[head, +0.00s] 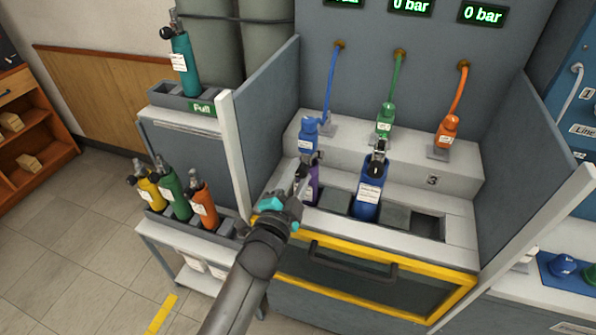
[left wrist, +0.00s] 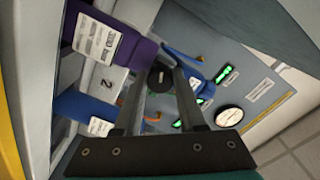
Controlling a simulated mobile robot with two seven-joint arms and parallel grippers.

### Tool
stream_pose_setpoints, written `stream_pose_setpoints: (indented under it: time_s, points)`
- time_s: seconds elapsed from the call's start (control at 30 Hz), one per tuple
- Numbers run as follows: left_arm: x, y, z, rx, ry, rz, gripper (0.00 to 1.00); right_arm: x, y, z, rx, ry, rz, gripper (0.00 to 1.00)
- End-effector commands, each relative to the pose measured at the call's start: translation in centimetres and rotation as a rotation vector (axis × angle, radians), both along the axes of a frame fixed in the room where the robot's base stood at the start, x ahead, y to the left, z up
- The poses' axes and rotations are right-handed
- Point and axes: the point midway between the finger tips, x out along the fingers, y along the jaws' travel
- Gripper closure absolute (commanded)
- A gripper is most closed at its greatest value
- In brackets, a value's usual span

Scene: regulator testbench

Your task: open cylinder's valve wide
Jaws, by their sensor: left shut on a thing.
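A purple cylinder (head: 314,188) stands in the left slot of the bench, mostly hidden behind my left gripper (head: 301,178) in the head view. In the left wrist view the purple cylinder (left wrist: 138,58) shows a white label. A round black valve knob (left wrist: 159,78) sits between the fingertips of my left gripper (left wrist: 160,85), which is shut on it. A blue regulator (head: 309,132) on a blue hose is just above the purple cylinder. A blue cylinder (head: 368,188) with a black valve stands in a slot to the right. My right gripper is out of view.
Green (head: 385,118) and orange (head: 447,130) regulators hang over the bench step. Displays (head: 482,14) above read 0 bar. Grey side panels (head: 262,118) flank the bench. Cylinders stand on a rack (head: 160,232) and a "Full" shelf (head: 205,107) at left.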

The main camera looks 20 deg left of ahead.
Motion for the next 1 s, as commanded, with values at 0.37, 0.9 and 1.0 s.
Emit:
stream_pose_setpoints:
  time_s: [0.37, 0.9, 1.0]
  points:
    - [0.01, -0.01, -0.01, -0.142, 0.005, 0.001, 1.00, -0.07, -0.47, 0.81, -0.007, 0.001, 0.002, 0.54]
    - [0.01, -0.05, -0.05, -0.163, 0.006, -0.001, 0.58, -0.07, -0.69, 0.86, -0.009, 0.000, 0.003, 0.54]
    - [0.01, -0.04, -0.06, -0.162, 0.006, -0.001, 0.47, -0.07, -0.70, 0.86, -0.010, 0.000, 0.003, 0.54]
